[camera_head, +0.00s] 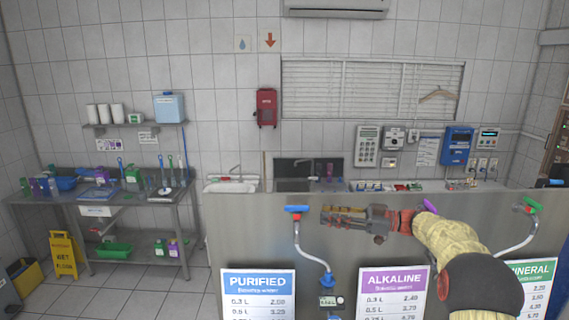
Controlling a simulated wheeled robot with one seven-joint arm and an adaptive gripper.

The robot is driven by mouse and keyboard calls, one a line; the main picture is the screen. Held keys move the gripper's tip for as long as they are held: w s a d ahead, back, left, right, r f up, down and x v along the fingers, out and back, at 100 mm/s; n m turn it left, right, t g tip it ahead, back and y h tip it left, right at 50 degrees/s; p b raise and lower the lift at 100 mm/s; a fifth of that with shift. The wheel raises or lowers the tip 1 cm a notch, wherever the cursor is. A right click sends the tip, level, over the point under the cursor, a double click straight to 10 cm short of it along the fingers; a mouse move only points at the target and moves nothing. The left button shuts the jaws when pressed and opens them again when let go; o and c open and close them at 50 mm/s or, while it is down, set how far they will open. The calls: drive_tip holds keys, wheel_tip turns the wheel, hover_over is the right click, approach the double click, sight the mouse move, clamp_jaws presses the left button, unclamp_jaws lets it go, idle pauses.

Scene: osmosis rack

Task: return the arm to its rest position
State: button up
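My arm (455,245), in a pale yellow sleeve, reaches in from the lower right of the head view. My gripper (326,216) is at its end, pointing left in front of the grey metal panel (245,235). It is seen from the side and small, so its finger gap is unclear. I see nothing clearly held in it. A blue-handled tap (296,209) with a curved hose is just left of the fingertips, apart from them in the picture.
A purple tap handle (430,205) shows just behind my arm. A green-handled tap (532,204) is at right. Price signs PURIFIED (258,293), ALKALINE (393,292) and MINERAL (530,285) line the panel's lower part. A steel table (110,208) and yellow floor sign (63,255) are at left.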

wheel_tip(320, 180, up, 7)
drive_tip(key=w+d+m+t+h+b, duration=0.2)
drive_tip(key=d+m+t+h+b, duration=0.1)
drive_tip(key=m+t+h+b, duration=0.8)
drive_tip(key=s+d+f+m+t+h+b, duration=0.1)
drive_tip(key=s+d+f+m+h+b, duration=0.1)
drive_tip(key=s+d+f+h+b, duration=0.3)
drive_tip(key=s+d+f+m+t+h+b, duration=0.1)
drive_tip(key=s+d+f+m+h+b, duration=0.15)
drive_tip(key=s, duration=0.35)
drive_tip(key=s+a+f+g+b, duration=0.2)
drive_tip(key=s+f+g+b, duration=0.1)
drive_tip(key=s+f, duration=0.9)
drive_tip(key=s+a+f+m+g+b, duration=0.1)
drive_tip(key=s+f+g+b, duration=0.3)
drive_tip(key=s+f, duration=0.9)
drive_tip(key=s+a+f+g+b, duration=0.2)
drive_tip(key=s+f+g+b, duration=0.1)
drive_tip(key=s+f, duration=0.9)
drive_tip(key=shift+s+a+f+g+y, duration=0.3)
drive_tip(key=shift+s+g, duration=0.3)
drive_tip(key=shift+s, duration=0.4)
